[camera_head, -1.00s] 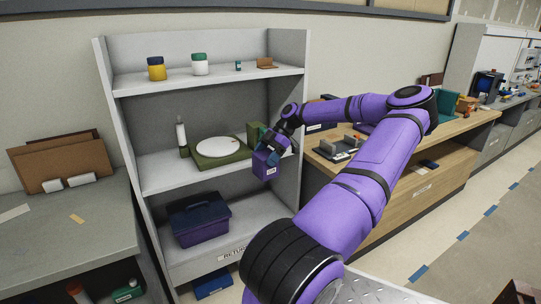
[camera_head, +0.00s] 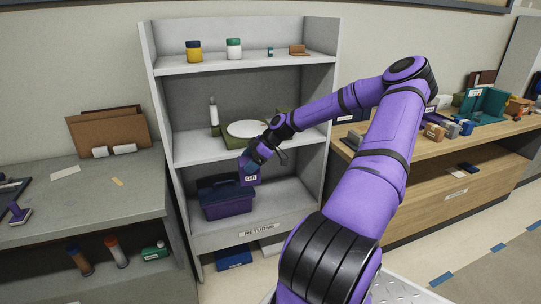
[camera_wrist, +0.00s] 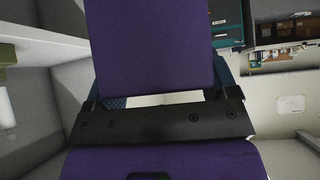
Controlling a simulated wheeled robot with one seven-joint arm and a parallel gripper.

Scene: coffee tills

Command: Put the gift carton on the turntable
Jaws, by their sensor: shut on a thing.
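The gift carton (camera_head: 248,176) is a small purple box with a white label. My gripper (camera_head: 251,161) is shut on it and holds it in the air in front of the shelf unit. In the wrist view the carton (camera_wrist: 150,45) fills the top middle, between the fingers. The turntable (camera_head: 246,129) is a round white disc on a green base, on the middle shelf, behind and above the carton in the head view. The front right of its base is partly hidden by my gripper and arm.
A white bottle (camera_head: 213,113) stands left of the turntable, and a green block is partly hidden behind my arm at its right. Jars (camera_head: 194,51) stand on the top shelf (camera_head: 260,63). Side panels bound the shelves.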

